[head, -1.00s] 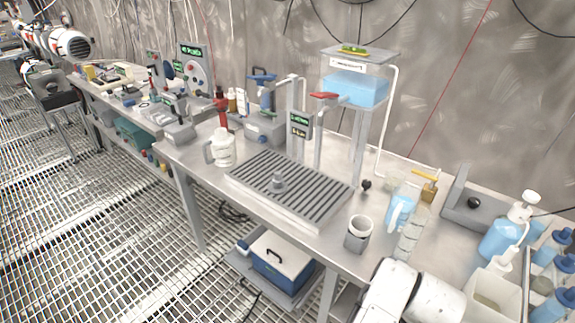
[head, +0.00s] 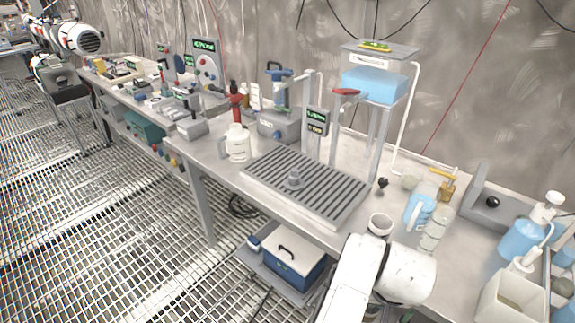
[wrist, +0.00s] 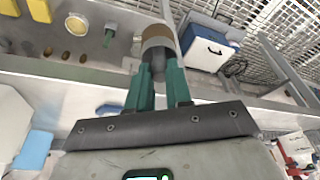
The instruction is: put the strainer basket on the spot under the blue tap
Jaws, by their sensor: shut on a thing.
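My gripper (wrist: 163,86) shows in the wrist view with its green fingers shut on a small dark grey part. A tan and grey cylinder (wrist: 158,42) shows at and just beyond the fingertips. I take the held thing to be the strainer basket, but its shape is not clear. The blue-handled tap (head: 279,72) stands at the back of the bench, on a grey unit (head: 279,124). The spot under it is hard to make out.
A slotted drain tray (head: 325,201) with a small grey knob lies mid-bench. Behind it stand a red-levered tap (head: 346,92) and a raised water tank (head: 373,86).

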